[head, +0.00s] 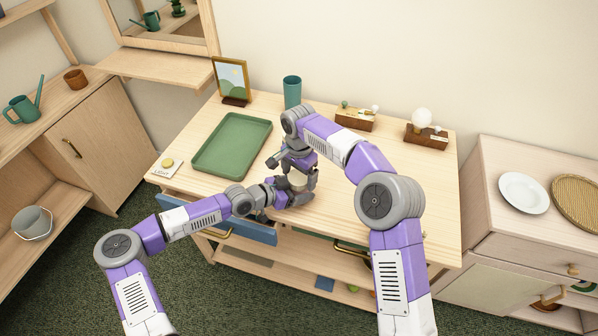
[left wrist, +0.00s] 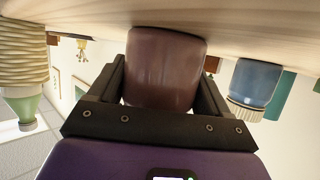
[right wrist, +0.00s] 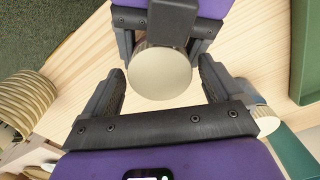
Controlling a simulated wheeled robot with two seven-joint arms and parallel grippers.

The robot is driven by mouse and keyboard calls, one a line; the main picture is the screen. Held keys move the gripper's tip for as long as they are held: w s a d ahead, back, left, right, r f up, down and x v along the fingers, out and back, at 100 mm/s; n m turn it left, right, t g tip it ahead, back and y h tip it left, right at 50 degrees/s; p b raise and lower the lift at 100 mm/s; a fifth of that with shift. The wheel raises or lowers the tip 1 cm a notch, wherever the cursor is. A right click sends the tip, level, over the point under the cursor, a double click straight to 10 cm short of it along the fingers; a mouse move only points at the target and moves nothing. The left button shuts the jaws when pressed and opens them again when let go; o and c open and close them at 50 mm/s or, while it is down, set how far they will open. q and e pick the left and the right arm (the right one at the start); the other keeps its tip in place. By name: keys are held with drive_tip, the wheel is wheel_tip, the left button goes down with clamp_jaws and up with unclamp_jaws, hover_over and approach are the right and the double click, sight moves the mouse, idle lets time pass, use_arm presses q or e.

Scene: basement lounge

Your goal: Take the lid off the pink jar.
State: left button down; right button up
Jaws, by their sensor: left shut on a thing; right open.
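The pink jar, a dusky brownish pink in the left wrist view (left wrist: 167,68), stands on the wooden table between the fingers of my left gripper (left wrist: 163,85). Its round cream lid (right wrist: 160,72) shows from above in the right wrist view. In the head view the lid (head: 298,180) is a small pale patch between my two grippers. My left gripper (head: 290,197) is shut on the jar from the side. My right gripper (right wrist: 161,88) is open above, with its fingers on either side of the lid and gaps visible. The jar body is mostly hidden in the head view.
A blue jar (left wrist: 256,84) with a pale lid and a ribbed beige object (left wrist: 20,50) stand nearby. A green tray (head: 232,145), picture frame (head: 231,80) and teal cup (head: 292,92) are on the table. A blue-fronted drawer (head: 240,226) is open at the front.

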drive_tip(key=c, duration=1.1)
drive_tip(key=shift+o, duration=0.2)
drive_tip(key=n, duration=0.3)
